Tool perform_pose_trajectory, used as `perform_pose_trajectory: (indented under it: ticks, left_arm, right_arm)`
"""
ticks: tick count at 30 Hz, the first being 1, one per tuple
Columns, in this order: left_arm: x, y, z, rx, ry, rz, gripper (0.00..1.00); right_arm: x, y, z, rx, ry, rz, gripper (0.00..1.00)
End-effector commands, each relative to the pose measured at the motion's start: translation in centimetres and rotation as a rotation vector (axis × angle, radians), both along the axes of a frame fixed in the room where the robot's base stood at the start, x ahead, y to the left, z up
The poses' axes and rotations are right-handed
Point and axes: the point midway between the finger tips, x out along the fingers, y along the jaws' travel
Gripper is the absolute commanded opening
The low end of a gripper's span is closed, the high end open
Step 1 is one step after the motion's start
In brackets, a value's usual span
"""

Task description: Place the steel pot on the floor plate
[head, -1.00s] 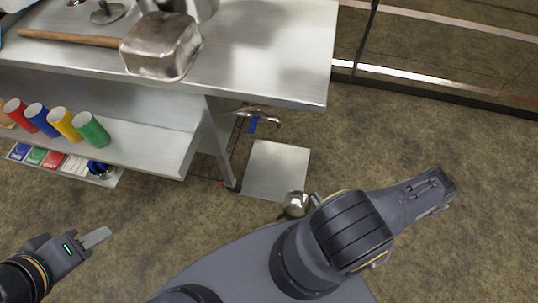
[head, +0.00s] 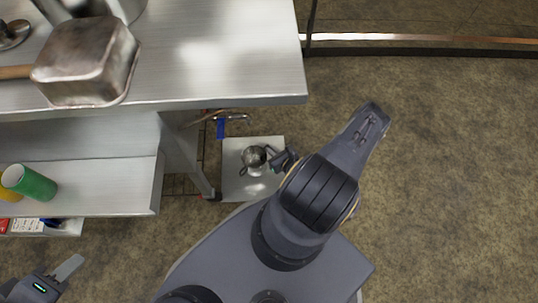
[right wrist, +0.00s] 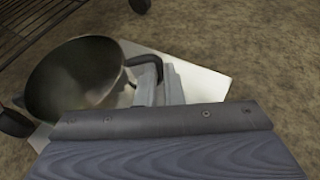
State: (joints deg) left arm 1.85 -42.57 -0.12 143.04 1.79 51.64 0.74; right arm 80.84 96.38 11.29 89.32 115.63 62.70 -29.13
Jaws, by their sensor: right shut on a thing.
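The small steel pot (head: 253,157) is upright over the pale square floor plate (head: 234,187). Whether its base touches the plate cannot be told. My right gripper (head: 284,160) is at the pot's right side, partly hidden by my arm. In the right wrist view the pot (right wrist: 75,78) fills the left, with its dark handle (right wrist: 150,64) in my right gripper (right wrist: 168,88); part of the plate (right wrist: 207,82) shows behind. My left gripper (head: 66,270) is empty at the lower left; only one finger shows clearly.
A steel table (head: 220,60) bears a large ladle-like pan (head: 85,60) with a wooden handle. Its lower shelf (head: 120,185) holds coloured cylinders (head: 30,183). A table leg and a tap with a blue handle (head: 220,128) are close to the plate. Floor at right is clear.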

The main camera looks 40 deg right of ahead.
Motion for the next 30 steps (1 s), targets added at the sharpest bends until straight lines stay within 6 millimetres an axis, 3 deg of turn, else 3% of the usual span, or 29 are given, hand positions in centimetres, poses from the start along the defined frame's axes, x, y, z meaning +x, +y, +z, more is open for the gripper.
perform_pose_trajectory:
  ticks: [1,8,15,27,28,30]
  left_arm:
    - [0.0,0.0,-0.8,0.0,0.0,0.0,0.36]
    - [0.0,0.0,-1.4,0.0,0.0,0.0,0.36]
    - [0.0,0.0,-3.5,0.0,0.0,0.0,0.36]
    - [0.0,0.0,-3.6,0.0,0.0,0.0,0.36]
    - [0.0,0.0,-3.5,0.0,0.0,0.0,0.36]
    - [0.0,0.0,-3.5,0.0,0.0,0.0,0.36]
  right_arm:
    - [0.5,-0.1,-0.9,0.0,-0.002,0.001,0.0]
    - [1.5,-0.4,-1.9,0.001,-0.002,0.0,0.0]
    - [2.0,-0.6,-5.4,0.002,-0.001,-0.001,0.0]
    - [1.9,-0.6,-5.8,0.001,-0.001,0.0,0.0]
    - [1.9,-0.6,-5.7,0.001,0.0,0.0,0.1]
    - [1.9,-0.6,-5.7,0.001,0.0,0.0,0.19]
